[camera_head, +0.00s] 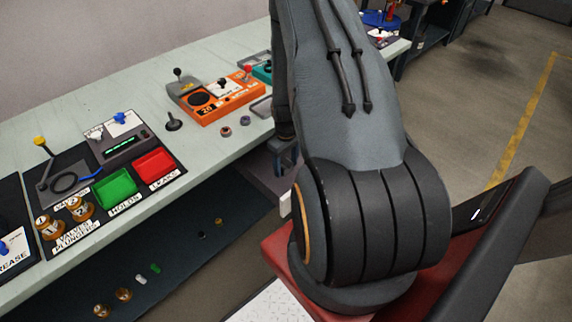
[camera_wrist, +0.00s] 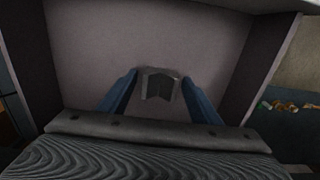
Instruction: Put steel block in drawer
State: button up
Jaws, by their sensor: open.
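My gripper (camera_wrist: 160,78) is open, with its two blue fingers spread apart in the wrist view. A small grey steel block (camera_wrist: 158,86) with an angular notched shape shows between the fingertips, with a gap visible on each side. It appears to lie on the floor of the open drawer (camera_wrist: 85,45), whose walls rise on both sides; its exact height is hard to tell. In the head view my gripper (camera_head: 284,152) points down over the drawer (camera_head: 262,176), beside the table edge. The block is hidden there.
The pale bench (camera_head: 225,150) holds a green tray (camera_head: 115,188), a red tray (camera_head: 155,168), an orange device (camera_head: 215,100) and several brass parts. A dark lower shelf (camera_head: 180,262) carries small scattered pieces. Open floor lies to the right.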

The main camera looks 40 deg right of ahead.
aim_at(286, 167)
notch_tip(286, 167, up, 12)
jog(key=b, duration=0.2)
jog(key=s+a+r, duration=0.1)
jog(key=a+r, duration=1.1)
jog(key=a, duration=0.2)
jog(key=s+a+r+m, duration=0.1)
jog(key=s+a+r, duration=0.6)
jog(key=s+a, duration=0.2)
jog(key=shift+s+a+t, duration=0.15)
jog(key=shift+a+t, duration=0.15)
jog(key=shift+a, duration=1.05)
